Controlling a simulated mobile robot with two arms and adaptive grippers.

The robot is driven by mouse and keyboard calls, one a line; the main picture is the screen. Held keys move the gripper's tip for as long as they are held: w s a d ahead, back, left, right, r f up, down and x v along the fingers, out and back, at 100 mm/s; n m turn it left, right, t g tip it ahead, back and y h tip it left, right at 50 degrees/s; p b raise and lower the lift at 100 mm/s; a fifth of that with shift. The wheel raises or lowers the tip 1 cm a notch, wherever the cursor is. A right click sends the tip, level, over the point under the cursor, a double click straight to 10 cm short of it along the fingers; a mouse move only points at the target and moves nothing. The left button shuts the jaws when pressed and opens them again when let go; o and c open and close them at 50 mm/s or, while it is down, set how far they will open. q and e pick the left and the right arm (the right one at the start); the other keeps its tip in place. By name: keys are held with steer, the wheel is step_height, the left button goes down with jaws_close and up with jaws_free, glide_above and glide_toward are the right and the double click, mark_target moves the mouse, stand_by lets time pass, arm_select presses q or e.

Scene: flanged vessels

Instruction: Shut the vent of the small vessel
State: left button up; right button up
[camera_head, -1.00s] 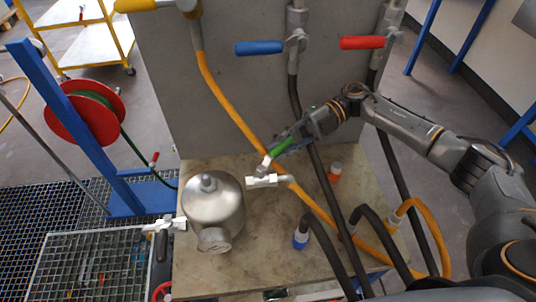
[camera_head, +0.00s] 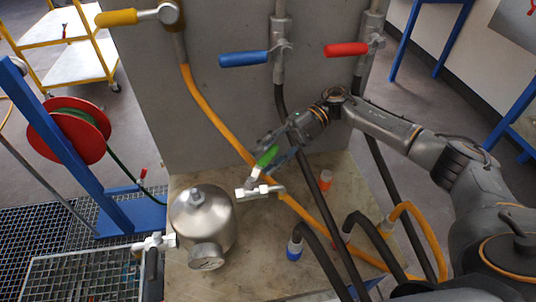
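My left gripper is out of view.
Blue (camera_head: 244,59), red (camera_head: 346,50) and yellow (camera_head: 116,18) levers sit on the grey panel behind. An orange hose (camera_head: 211,113) and dark hoses run down across the bench. A small orange-capped bottle (camera_head: 325,180) stands right of the valve. Another pale valve (camera_head: 153,243) is at left.

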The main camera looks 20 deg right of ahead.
mark_target(268, 153)
steer(key=shift+r, duration=0.25)
step_height(268, 153, up, 9)
steer(key=shift+s+r, duration=0.1)
steer(key=shift+r, duration=0.2)
